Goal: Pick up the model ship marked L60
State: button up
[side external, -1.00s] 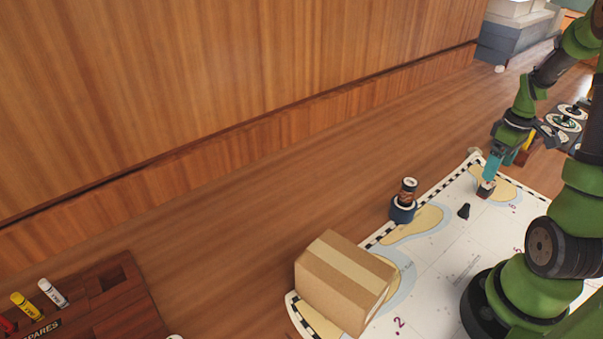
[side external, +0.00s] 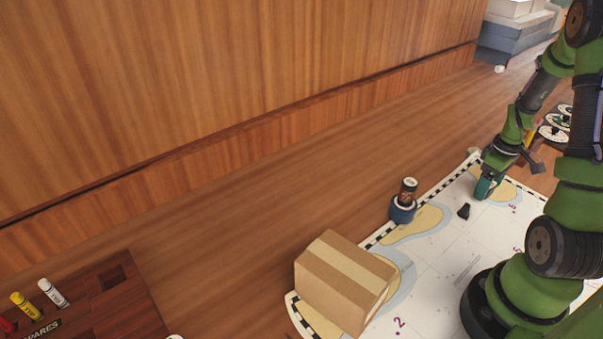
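My gripper (side external: 484,189), with teal fingers, points down at the far end of the white chart (side external: 452,260). Its fingers are low, at about chart level. The small dark and pale object that showed under the fingers earlier is now hidden behind them. I cannot tell whether the fingers are open or closed around it. A small black object (side external: 464,211) lies on the chart just left of and nearer than my gripper; its shape is too small to make out. No L60 marking is readable in this view.
A cardboard box (side external: 345,282) stands on the chart's near left end. A dark blue holder (side external: 402,212) with a brown, white-topped cylinder (side external: 408,190) stands at the chart's left edge. A wooden spares rack (side external: 110,305) is at lower left. The chart's middle is mostly clear.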

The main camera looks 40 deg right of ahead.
jog(key=c, duration=0.8)
jog(key=shift+o, duration=0.2)
jog(key=shift+r, duration=0.1)
